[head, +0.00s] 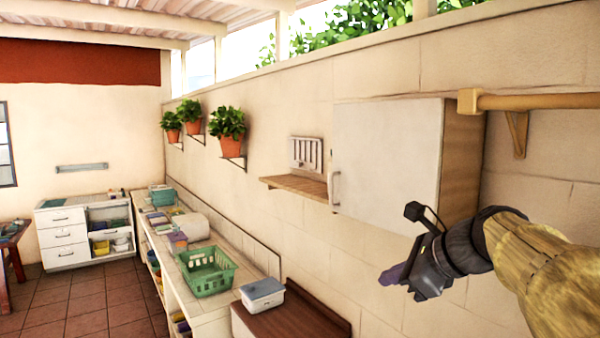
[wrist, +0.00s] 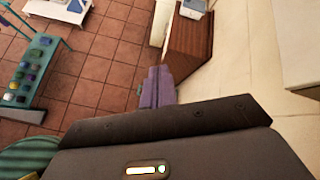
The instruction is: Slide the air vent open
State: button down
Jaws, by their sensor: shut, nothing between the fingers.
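The air vent (head: 305,153) is a small pale slotted plate on the wall in the head view, above a wooden shelf (head: 297,187) and left of the white wall cabinet. A small knob or tab seems to show low on the plate, but it is too small to tell how far the slots are open. My gripper (head: 390,276) is at the right in the head view, well right of the vent and below the cabinet, touching nothing. Its purple fingers (wrist: 158,88) are together and empty in the wrist view. The vent is not in the wrist view.
The white wall cabinet (head: 387,152) juts out between the vent and my arm. A wooden rail (head: 530,101) is at upper right. Below stand a counter with a green basket (head: 207,270) and a lidded box (head: 262,293) on a brown top. Potted plants (head: 229,125) hang left of the vent.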

jog(key=s+a+f+n+g+h+b, duration=0.2)
jog(key=s+f+n, duration=0.2)
jog(key=f+n, duration=0.4)
jog(key=s+a+f+n+g+h+b, duration=0.2)
jog(key=s+f+n, duration=0.3)
jog(key=f, duration=1.3)
jog(key=s+a+f+n+g+h+b, duration=0.1)
jog(key=s+f+n, duration=0.4)
jog(key=f+n, duration=0.6)
notch_tip(320, 180, down, 3)
jog(key=shift+s+a+r+g+h+b, duration=0.2)
jog(key=shift+a+g+h+b, duration=0.2)
jog(key=shift+a+g+b, duration=0.45)
jog(key=shift+d+t, duration=0.15)
jog(key=shift+t, duration=0.1)
